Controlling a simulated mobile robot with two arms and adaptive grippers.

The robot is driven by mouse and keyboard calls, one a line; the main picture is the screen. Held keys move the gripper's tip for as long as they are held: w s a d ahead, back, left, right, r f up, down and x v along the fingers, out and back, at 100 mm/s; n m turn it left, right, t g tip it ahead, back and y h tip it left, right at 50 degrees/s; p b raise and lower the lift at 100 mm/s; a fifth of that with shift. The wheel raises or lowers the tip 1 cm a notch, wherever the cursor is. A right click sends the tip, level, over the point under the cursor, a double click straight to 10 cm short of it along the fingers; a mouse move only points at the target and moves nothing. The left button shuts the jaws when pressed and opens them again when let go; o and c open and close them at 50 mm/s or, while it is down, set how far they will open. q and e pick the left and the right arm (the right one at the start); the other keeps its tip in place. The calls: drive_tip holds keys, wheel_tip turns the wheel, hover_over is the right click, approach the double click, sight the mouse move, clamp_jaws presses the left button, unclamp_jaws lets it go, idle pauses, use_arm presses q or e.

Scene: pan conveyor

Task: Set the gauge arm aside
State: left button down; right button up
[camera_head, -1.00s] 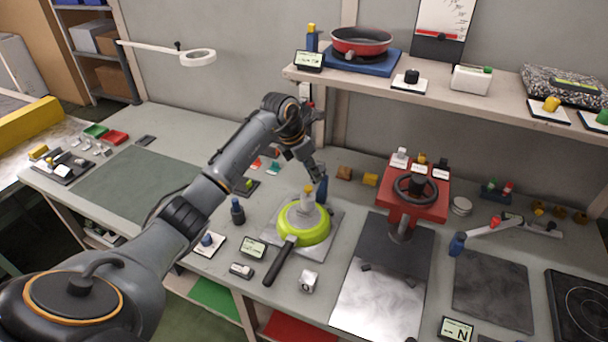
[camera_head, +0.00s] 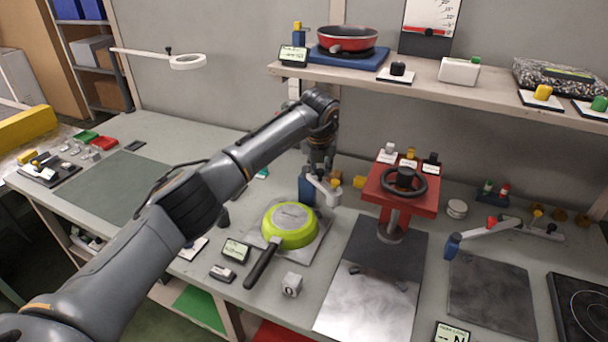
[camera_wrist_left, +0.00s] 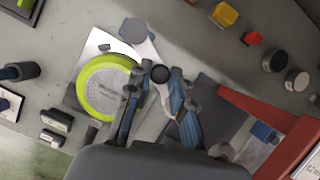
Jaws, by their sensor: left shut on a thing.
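The upturned pan (camera_head: 289,225) has a lime-green rim, a grey base and a black handle; it lies on a light plate on the bench. The gauge arm (camera_head: 326,192) is white and reaches right from a blue post (camera_head: 306,187) behind the pan, clear of the pan's base. My left gripper (camera_head: 321,172) points down at the arm's outer end and is shut on it. In the left wrist view the pan (camera_wrist_left: 108,88) is left of my blue fingers (camera_wrist_left: 161,76), with a dark round knob between them. The right gripper is out of view.
A red press (camera_head: 400,190) with a black handwheel stands close to the right. A shelf (camera_head: 460,91) runs above the bench at the back. The green mat (camera_head: 118,186) at left is bare.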

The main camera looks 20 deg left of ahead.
use_arm(q)
drive_tip(key=shift+w+d+n+y+b, duration=0.25)
drive_tip(key=shift+w+n+b, duration=0.05)
drive_tip(key=shift+n, duration=0.3)
drive_tip(key=shift+w+d+n+y+b, duration=0.2)
drive_tip(key=shift+w+n+y+b, duration=0.1)
drive_tip(key=shift+n, duration=0.3)
drive_tip(key=shift+w+d+r+n+y+b, duration=0.1)
drive_tip(key=shift+w+n+y+b, duration=0.1)
drive_tip(key=shift+n, duration=0.25)
drive_tip(key=shift+w+d+n+y+b, duration=0.1)
drive_tip(key=shift+w+n+b, duration=0.1)
drive_tip(key=shift+n, duration=0.25)
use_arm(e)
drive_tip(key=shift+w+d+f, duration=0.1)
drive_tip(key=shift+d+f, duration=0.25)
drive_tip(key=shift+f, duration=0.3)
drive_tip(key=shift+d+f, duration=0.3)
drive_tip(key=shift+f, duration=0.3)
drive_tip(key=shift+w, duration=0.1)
use_arm(q)
drive_tip(key=c, duration=1.3)
unclamp_jaws()
drive_tip(key=shift+o, duration=0.6)
drive_tip(key=shift+w, duration=0.1)
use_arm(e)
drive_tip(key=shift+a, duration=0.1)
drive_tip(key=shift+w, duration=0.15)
use_arm(q)
drive_tip(key=v, duration=1.2)
